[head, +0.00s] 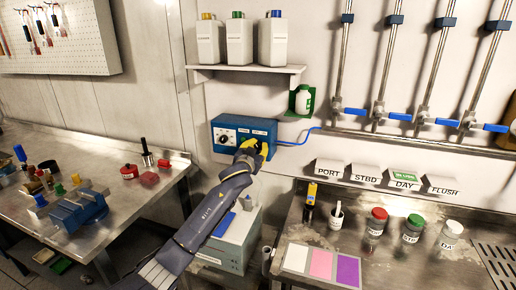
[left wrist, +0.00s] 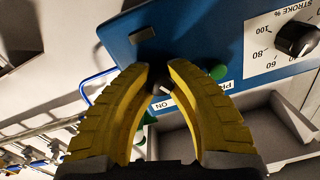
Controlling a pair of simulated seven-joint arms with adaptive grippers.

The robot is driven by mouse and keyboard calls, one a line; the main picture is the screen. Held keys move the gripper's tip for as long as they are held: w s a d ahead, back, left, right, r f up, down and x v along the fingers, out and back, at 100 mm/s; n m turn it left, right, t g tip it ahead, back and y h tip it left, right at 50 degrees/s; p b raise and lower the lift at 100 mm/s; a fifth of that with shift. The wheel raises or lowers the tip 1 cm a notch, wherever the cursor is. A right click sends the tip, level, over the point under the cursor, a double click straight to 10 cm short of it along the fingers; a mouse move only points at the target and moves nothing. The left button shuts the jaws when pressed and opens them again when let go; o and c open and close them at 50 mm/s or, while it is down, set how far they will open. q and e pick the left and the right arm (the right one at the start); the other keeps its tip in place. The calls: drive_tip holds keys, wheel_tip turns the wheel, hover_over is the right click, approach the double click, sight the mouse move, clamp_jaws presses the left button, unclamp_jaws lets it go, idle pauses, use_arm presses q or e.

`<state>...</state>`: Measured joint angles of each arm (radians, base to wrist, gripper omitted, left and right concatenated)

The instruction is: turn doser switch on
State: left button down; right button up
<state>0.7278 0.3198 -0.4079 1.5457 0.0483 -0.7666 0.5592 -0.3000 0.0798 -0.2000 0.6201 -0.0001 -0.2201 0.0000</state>
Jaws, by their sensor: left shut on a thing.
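The blue doser box (head: 228,130) hangs on the wall below the shelf in the head view. Its panel (left wrist: 112,52) fills the upper middle of the left wrist view, upside down. My left gripper (head: 257,148) is at the box's lower right front, its yellow fingers hiding part of it. In the left wrist view my left gripper (left wrist: 162,76) is closed around a small dark switch (left wrist: 161,89), beside a white label reading "ON". The fingers hide part of the switch and label, so its exact setting cannot be told. My right gripper is not in view.
A black stroke dial (left wrist: 295,39) and a green button (left wrist: 218,72) sit near the fingers. A blue hose (head: 300,138) leaves the box's right side. A shelf (head: 246,69) with white jugs is above. A grey bin (head: 232,240) stands below.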

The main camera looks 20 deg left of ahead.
use_arm(q)
drive_tip(key=shift+f+m, duration=0.15)
drive_tip(key=shift+m, duration=0.15)
drive_tip(key=m, duration=1.1)
drive_tip(key=shift+a, duration=0.1)
drive_tip(key=shift+m, duration=0.4)
idle(0.4)
drive_tip(key=c, duration=1.1)
unclamp_jaws()
drive_tip(key=s, duration=1.2)
drive_tip(key=shift+a, duration=0.2)
